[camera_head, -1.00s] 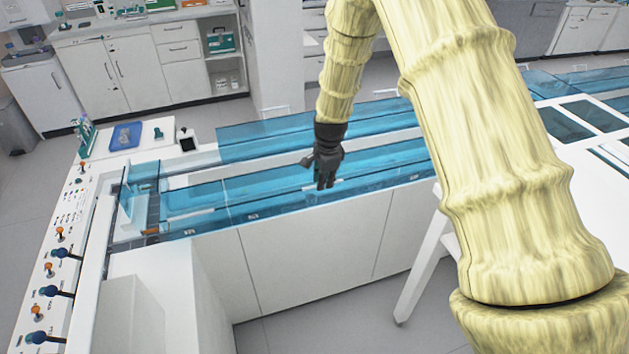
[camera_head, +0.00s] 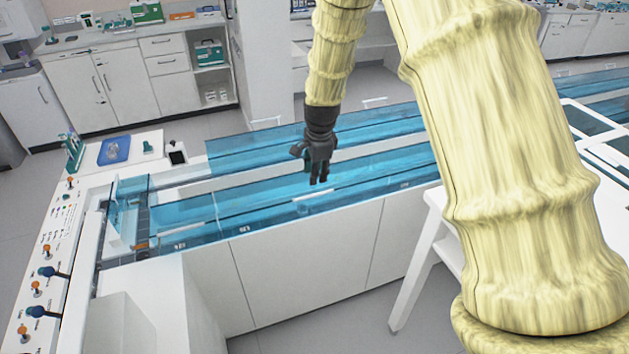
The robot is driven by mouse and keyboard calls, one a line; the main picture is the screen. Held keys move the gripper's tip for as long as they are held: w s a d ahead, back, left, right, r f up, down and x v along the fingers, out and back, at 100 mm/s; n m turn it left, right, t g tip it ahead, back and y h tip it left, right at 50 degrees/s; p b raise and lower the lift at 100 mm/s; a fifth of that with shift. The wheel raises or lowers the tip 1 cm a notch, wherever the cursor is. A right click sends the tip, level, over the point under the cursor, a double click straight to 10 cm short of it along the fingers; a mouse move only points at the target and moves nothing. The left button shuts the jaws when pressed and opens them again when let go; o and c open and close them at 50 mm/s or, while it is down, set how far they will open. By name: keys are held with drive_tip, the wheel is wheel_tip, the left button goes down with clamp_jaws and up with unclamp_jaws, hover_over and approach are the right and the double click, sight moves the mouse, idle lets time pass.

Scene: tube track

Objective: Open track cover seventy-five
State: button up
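Blue see-through track covers lie along a long white bench. The front cover (camera_head: 262,204) lies flat and closed under my gripper, with a pale handle-like strip (camera_head: 314,194) near its front edge. A back cover (camera_head: 255,150) runs parallel behind it. No cover number is readable, so I cannot tell which one is seventy-five. My gripper (camera_head: 318,180) is dark and points down above the front cover, close to the pale strip. Its fingers look slightly apart, but they are too small to tell open from shut. I see no cover held in it.
A white control panel (camera_head: 42,250) with orange and blue knobs stands at the left. An upright blue panel (camera_head: 128,205) stands at the track's left end. A white table frame (camera_head: 436,215) stands at the right. A blue tray (camera_head: 114,150) lies at the back left.

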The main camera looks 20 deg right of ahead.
drive_tip(key=r, duration=0.3)
drive_tip(key=shift+s+r, duration=0.15)
drive_tip(key=shift+s, duration=0.15)
